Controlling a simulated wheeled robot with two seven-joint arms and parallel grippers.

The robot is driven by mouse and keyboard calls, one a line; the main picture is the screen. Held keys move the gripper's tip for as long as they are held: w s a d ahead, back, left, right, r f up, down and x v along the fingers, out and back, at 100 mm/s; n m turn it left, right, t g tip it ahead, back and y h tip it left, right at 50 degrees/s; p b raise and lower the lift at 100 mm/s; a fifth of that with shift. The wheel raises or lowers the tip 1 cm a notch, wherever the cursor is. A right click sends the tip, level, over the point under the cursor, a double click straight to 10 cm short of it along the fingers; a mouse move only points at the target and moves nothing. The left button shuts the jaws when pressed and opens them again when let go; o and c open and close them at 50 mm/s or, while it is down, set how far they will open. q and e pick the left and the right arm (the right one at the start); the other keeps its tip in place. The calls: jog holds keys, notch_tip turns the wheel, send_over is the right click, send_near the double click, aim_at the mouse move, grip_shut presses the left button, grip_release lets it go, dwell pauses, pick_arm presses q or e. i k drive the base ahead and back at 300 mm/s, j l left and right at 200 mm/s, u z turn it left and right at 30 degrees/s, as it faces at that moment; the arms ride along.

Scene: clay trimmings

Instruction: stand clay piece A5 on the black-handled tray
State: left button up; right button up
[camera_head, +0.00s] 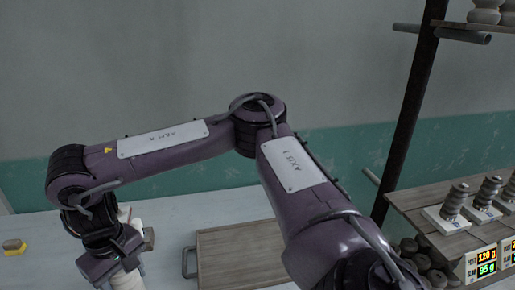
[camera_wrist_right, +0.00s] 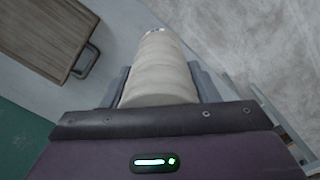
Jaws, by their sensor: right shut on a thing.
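My right gripper (camera_wrist_right: 160,88) is shut on a pale, ribbed, roughly cylindrical clay piece (camera_wrist_right: 156,62) in the right wrist view. A small dark mark shows at its far end, too small to read, so I cannot confirm it is A5. In the head view the clay piece (camera_head: 128,281) shows below my wrist at the bottom left, cut by the frame edge. A wooden tray (camera_head: 240,250) with a dark handle lies on the table to its right. The tray also shows at the upper left of the wrist view (camera_wrist_right: 45,30), apart from the clay. My left gripper is out of view.
A small yellowish block (camera_head: 14,246) sits at the table's far left. Pale and grey things partly show behind my right wrist. A shelf (camera_head: 432,205) with stacked grey pieces and lit displays stands at the right, beside a dark post (camera_head: 408,115). My right arm crosses above the tray.

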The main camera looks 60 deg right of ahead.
aim_at(260, 266)
jog(key=l+z, duration=0.4)
jog(key=l, duration=1.15)
